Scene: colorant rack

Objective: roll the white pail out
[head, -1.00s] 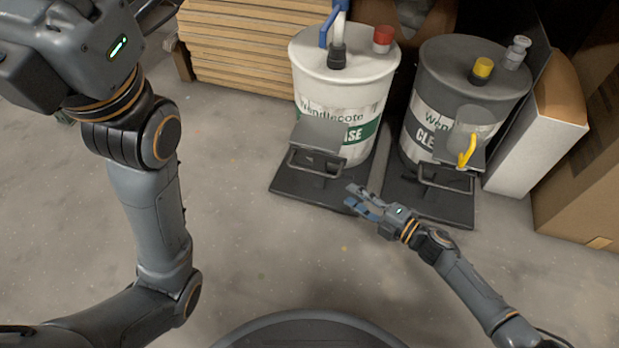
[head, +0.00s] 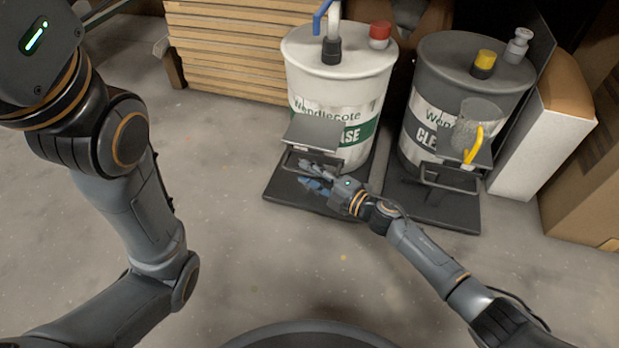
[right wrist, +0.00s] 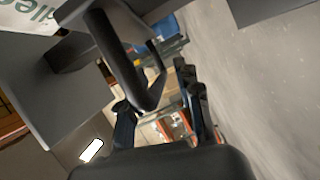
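The white pail (head: 333,88) stands upright on a dark wheeled base (head: 284,186) with a small shelf (head: 313,131) and a bar handle (head: 291,160) at its front. My right gripper (head: 308,174) is at this handle, its fingers spread. In the right wrist view the handle bar (right wrist: 122,58) reaches down between the two open fingers (right wrist: 162,112); I cannot tell whether they touch it. My left arm shows at the left of the head view; its gripper is out of frame.
A dark grey pail (head: 467,85) on its own base (head: 440,209) stands close on the right, with a clear jug (head: 475,125) on its shelf. Stacked boards (head: 230,50) are behind on the left, cardboard boxes (head: 590,150) on the right. The floor in front is clear.

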